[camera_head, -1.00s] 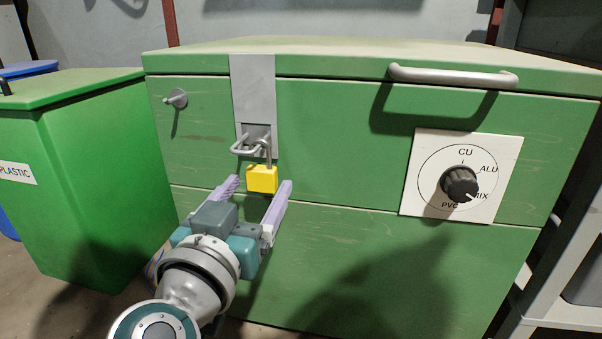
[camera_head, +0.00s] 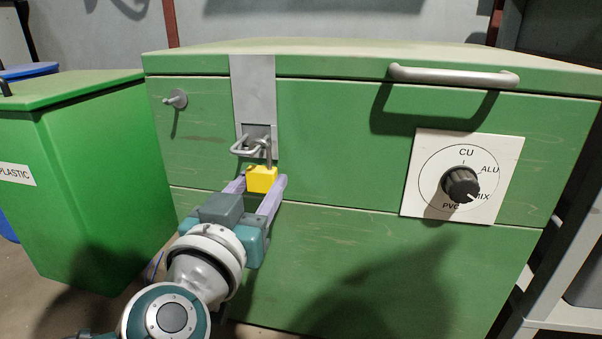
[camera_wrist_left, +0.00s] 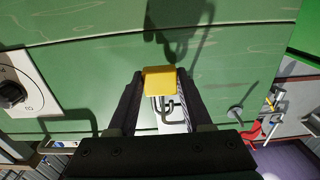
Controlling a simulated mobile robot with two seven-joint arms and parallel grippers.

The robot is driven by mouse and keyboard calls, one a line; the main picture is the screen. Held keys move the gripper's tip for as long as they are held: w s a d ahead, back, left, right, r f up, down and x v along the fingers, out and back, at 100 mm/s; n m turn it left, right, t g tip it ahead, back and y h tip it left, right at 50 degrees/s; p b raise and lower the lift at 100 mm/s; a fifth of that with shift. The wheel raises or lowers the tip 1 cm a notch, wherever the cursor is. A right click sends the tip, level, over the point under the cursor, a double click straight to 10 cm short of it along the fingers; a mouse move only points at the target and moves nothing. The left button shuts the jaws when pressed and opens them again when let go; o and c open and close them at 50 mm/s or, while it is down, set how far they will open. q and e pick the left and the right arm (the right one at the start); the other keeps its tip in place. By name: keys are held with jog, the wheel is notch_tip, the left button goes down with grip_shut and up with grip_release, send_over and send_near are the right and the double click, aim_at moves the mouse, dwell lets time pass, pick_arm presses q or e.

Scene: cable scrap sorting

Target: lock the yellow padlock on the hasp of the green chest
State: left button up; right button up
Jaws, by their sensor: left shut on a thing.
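The green chest (camera_head: 330,150) has a grey metal hasp strap (camera_head: 254,90) hanging down its front over a staple (camera_head: 245,146). The yellow padlock (camera_head: 262,179) hangs upright at the hasp, its shackle (camera_head: 267,152) rising beside the staple loop. I cannot tell whether the shackle is fully pressed in. My left gripper (camera_head: 262,186) is shut on the yellow padlock's body from the front, one finger on each side. In the left wrist view the yellow padlock (camera_wrist_left: 160,80) sits between the dark fingers, with the staple loop (camera_wrist_left: 163,106) near it. My right gripper is not in view.
A selector dial (camera_head: 460,185) on a white plate is on the chest's right front, under the lid handle (camera_head: 453,76). A small peg (camera_head: 176,98) sticks out left of the hasp. A green bin (camera_head: 95,180) stands at the left, a grey shelf (camera_head: 565,260) at the right.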

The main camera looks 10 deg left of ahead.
pick_arm(q)
jog(key=c, duration=0.4)
jog(key=shift+c, duration=0.2)
jog(key=shift+d, duration=0.15)
